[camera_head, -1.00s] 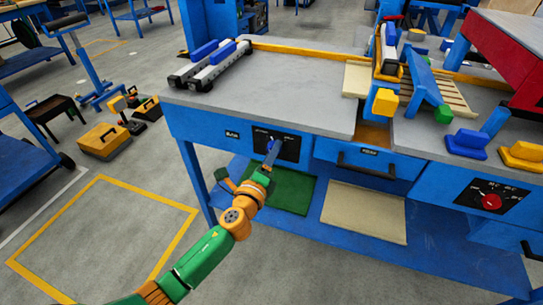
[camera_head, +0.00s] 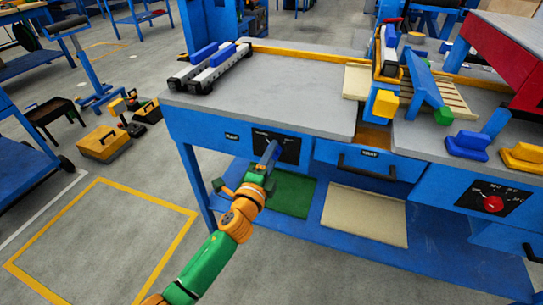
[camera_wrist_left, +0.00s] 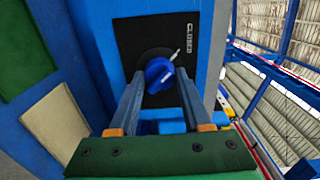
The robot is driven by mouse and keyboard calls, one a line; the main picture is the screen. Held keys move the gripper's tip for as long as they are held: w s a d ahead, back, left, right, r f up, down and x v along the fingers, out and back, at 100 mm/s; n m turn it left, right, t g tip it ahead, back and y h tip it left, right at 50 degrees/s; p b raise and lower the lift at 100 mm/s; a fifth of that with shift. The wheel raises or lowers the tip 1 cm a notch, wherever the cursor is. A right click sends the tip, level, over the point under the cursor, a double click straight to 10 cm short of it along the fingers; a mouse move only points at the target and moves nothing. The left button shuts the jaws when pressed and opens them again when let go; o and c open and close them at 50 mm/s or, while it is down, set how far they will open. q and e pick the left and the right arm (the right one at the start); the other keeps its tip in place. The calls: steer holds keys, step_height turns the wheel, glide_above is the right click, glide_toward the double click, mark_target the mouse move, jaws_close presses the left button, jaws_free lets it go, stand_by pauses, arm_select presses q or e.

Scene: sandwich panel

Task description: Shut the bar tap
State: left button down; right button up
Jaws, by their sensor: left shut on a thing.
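The bar tap is a blue knob (camera_wrist_left: 158,72) on a black dial plate (camera_wrist_left: 153,45) on the front of the blue bench. A small white pointer shows beside the knob, slanting up and right in the left wrist view. In the head view the black plate (camera_head: 289,150) sits under the worktop edge, right of a small label; the knob there is mostly hidden by my gripper. My left gripper (camera_head: 272,150) reaches the plate from below. In the left wrist view its two fingers (camera_wrist_left: 159,80) close on the knob from both sides. My right gripper is not in view.
A drawer (camera_head: 367,159) with a dark handle is right of the plate. A red knob (camera_head: 493,203) sits on another panel farther right. A lower shelf holds a green mat (camera_head: 292,195) and a beige mat (camera_head: 365,215).

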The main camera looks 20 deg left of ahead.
arm_select(q)
steer(key=shift+c, duration=1.8)
jaws_free()
steer(key=s, duration=0.7)
steer(key=shift+a, duration=0.1)
